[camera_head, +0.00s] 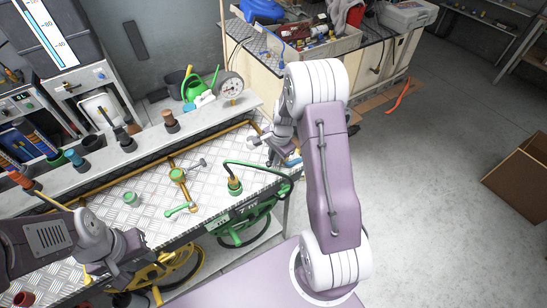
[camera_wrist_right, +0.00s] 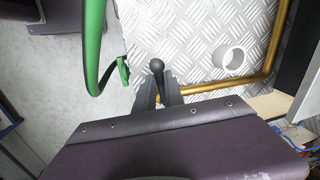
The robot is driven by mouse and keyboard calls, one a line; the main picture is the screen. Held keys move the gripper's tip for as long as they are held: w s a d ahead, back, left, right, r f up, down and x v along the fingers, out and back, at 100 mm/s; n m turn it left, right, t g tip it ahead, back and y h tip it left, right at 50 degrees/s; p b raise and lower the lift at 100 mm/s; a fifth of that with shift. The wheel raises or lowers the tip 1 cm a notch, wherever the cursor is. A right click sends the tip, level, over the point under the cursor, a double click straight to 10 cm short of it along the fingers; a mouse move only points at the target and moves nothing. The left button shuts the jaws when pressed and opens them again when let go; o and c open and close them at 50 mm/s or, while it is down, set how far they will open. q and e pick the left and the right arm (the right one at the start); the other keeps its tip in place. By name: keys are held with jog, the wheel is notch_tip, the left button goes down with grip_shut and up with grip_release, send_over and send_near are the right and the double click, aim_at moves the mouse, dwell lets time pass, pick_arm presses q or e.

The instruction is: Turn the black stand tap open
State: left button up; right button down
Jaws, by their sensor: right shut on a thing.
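A black round-ended handle (camera_wrist_right: 156,67), which looks like the black stand tap's, stands between the fingers of my right gripper (camera_wrist_right: 157,88) in the right wrist view. The gripper is shut on it. The tap's body is hidden below the fingers. In the head view my right gripper (camera_head: 271,146) is at the right end of the metal bench, and I cannot make out the tap there. My left gripper (camera_head: 125,277) is low at the left, near the bench's front edge, away from the taps. Its finger opening is not clear.
On the checker-plate bench (camera_head: 150,182) are a green-handled tap (camera_head: 181,209), a grey-handled tap (camera_head: 194,165) and a brass pipe (camera_wrist_right: 205,89). A green hose reel (camera_head: 245,229) and a yellow one (camera_head: 174,272) sit below. A green hose (camera_wrist_right: 94,45) passes left of my right gripper.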

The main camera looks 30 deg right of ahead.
jog(key=n, duration=0.1)
jog(key=s+n+b, duration=0.2)
jog(key=shift+d+f+n+y, duration=0.25)
jog(key=shift+f+n+y, duration=0.05)
jog(key=shift+y, duration=0.1)
jog(key=n, duration=0.1)
jog(key=s+d+n+b, duration=0.1)
jog(key=n, duration=0.1)
jog(key=shift+s+d+r+n+g+y, duration=0.1)
jog(key=shift+n+g+y, duration=0.2)
jog(key=shift+g, duration=0.1)
jog(key=shift+s+d+n, duration=0.25)
jog(key=shift+d+n, duration=0.1)
jog(key=shift+n, duration=0.55)
jog(key=shift+s+d+n+g+y+p, duration=0.1)
jog(key=shift+d+n+g, duration=0.35)
jog(key=shift+n, duration=0.8)
jog(key=shift+s+d+n+g+y+p, duration=0.15)
jog(key=shift+d+n, duration=0.55)
jog(key=shift+n, duration=0.6)
jog(key=shift+s+d+n+g+y+p, duration=0.1)
jog(key=shift+d+n+g, duration=0.35)
jog(key=shift+n, duration=0.8)
jog(key=shift+d, duration=0.2)
